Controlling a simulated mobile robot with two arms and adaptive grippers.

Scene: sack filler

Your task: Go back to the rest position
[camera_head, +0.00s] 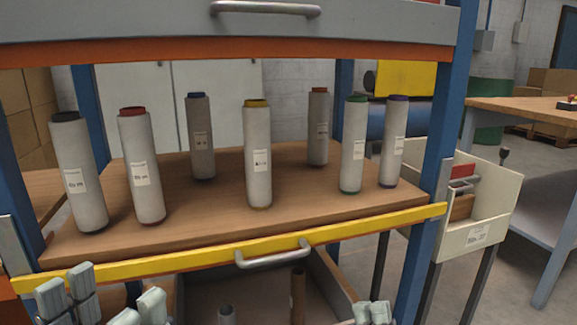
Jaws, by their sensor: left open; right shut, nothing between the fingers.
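My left gripper (102,302) is at the bottom left, in front of the yellow shelf edge. Its fingers are apart with nothing between them. My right gripper (372,313) is at the bottom edge, right of centre. Only its fingertips show; they are close together and hold nothing I can see. Both grippers appear below the wooden shelf and apart from the tubes standing on it.
Several grey tubes with coloured rims, such as the yellow-rimmed one (258,155), stand upright on the wooden shelf (225,220). Below is an open drawer (335,280) with tubes. A white bin (490,200) and a workbench (525,112) are at right.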

